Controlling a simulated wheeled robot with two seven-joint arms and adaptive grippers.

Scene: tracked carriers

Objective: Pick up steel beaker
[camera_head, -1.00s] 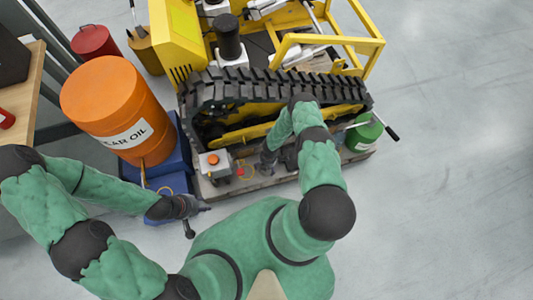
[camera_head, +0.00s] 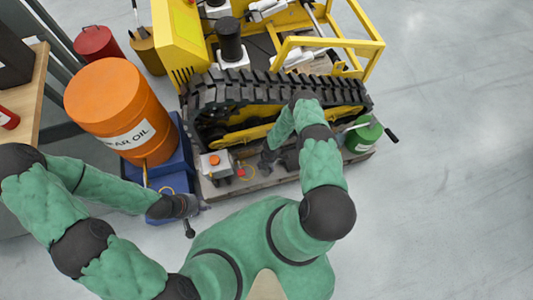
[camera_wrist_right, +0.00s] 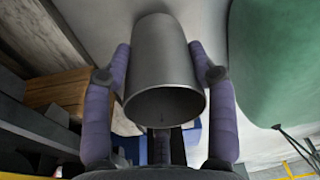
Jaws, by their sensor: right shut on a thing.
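The steel beaker (camera_wrist_right: 163,62) is a grey metal cup. In the right wrist view it sits between the two fingers of my right gripper (camera_wrist_right: 163,85), which is shut on its sides. Its dark round opening faces the camera. In the head view my right gripper (camera_head: 268,163) is low beside the tracked carrier (camera_head: 275,95), and I cannot make out the beaker there. My left gripper (camera_head: 195,210) is by the blue box at the lower left. I see nothing held in it, and its finger opening is unclear.
An orange oil drum (camera_head: 115,90) stands on a blue base (camera_head: 175,183) left of the carrier. A grey box with an orange button (camera_head: 216,163) is near my right gripper. A green can (camera_head: 362,136) is at the carrier's right end. The floor at right is clear.

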